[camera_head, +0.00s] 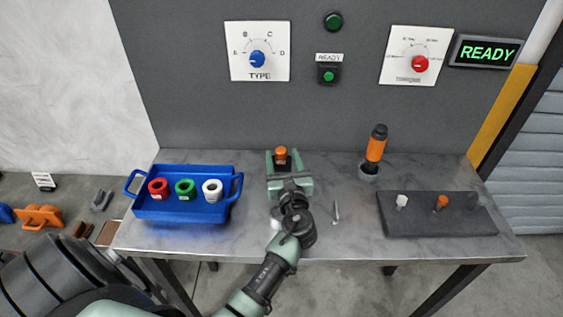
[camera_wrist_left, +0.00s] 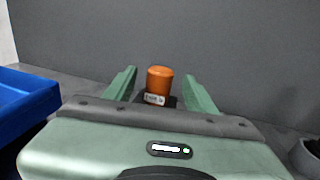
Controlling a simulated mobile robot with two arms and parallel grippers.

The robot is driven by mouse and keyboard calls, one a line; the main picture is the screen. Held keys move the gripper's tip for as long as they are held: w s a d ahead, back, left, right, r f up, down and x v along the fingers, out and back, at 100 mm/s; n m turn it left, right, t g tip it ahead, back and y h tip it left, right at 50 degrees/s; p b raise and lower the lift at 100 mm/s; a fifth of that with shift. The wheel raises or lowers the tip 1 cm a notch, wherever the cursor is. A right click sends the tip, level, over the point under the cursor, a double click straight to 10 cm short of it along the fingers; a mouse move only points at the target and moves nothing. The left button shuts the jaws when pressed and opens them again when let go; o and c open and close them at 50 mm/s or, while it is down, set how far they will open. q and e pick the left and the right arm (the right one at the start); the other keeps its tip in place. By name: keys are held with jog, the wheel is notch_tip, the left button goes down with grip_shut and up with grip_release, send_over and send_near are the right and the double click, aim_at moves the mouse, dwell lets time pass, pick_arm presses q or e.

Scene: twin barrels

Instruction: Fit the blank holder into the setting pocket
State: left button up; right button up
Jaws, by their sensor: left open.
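An orange cylinder (camera_head: 281,153) with a white label below it stands upright near the back middle of the table; I take it to be the blank holder. It also shows in the left wrist view (camera_wrist_left: 160,79). Its lower end is at a dark block (camera_wrist_left: 168,100), possibly the setting pocket; whether it sits fully inside cannot be told. My left gripper (camera_head: 282,158) is open, with one green finger on each side of the cylinder. In the left wrist view, gaps show between the fingers (camera_wrist_left: 160,88) and the cylinder. My right gripper is in neither view.
A blue tray (camera_head: 190,216) with red, green and white rings stands at left. An orange-handled tool (camera_head: 375,148) stands in a grey cup (camera_head: 368,173). A dark slab (camera_head: 420,226) with white and orange pegs lies at right. A small metal piece (camera_head: 336,212) lies beside my arm.

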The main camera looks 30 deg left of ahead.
pick_arm(q)
jog(key=shift+x, duration=2.7)
jog(key=shift+r, duration=0.1)
grip_shut()
